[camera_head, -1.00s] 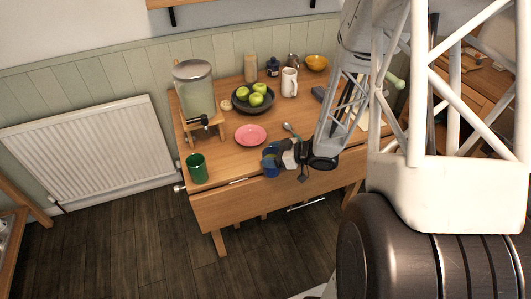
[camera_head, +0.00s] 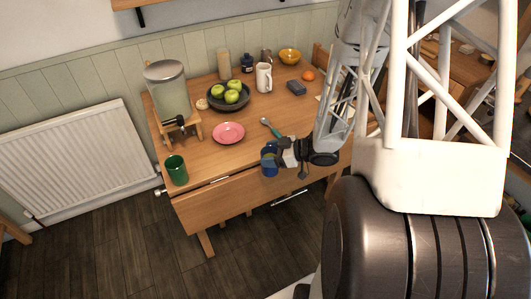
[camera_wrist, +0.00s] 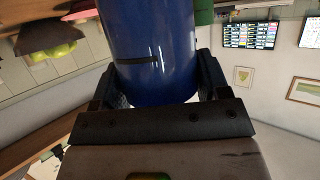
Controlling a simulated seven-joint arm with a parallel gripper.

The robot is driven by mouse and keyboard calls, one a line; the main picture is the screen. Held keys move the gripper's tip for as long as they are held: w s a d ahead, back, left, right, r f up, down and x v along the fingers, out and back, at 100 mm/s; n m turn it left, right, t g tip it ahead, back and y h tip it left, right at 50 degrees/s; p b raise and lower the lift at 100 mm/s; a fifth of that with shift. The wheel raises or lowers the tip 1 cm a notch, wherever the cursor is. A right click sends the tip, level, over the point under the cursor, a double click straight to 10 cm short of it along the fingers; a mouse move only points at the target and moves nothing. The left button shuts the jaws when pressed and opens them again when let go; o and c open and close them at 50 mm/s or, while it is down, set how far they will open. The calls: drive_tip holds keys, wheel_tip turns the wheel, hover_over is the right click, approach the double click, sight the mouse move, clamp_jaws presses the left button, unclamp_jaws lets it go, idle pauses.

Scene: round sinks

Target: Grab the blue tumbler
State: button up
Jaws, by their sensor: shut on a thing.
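The blue tumbler (camera_head: 269,163) is at the front edge of the wooden table in the head view, partly covered by my gripper (camera_head: 274,158). In the wrist view the blue tumbler (camera_wrist: 150,45) fills the upper middle. The dark fingers of my gripper (camera_wrist: 155,85) stand on both sides of it and are shut on it. Its far end runs out of the wrist view. Whether its base touches the table cannot be told.
The wooden table (camera_head: 205,150) holds a green cup (camera_head: 176,170), a pink plate (camera_head: 228,133), a bowl of green apples (camera_head: 245,103), a drink dispenser (camera_head: 168,92), a white pitcher (camera_head: 263,77) and a green-handled utensil (camera_head: 267,124). Open floor lies in front.

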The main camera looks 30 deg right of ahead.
drive_tip(key=shift+s+d, duration=0.45)
drive_tip(key=shift+d, duration=0.05)
drive_tip(key=shift+d, duration=0.1)
idle(0.3)
drive_tip(key=shift+w, duration=0.1)
idle(0.6)
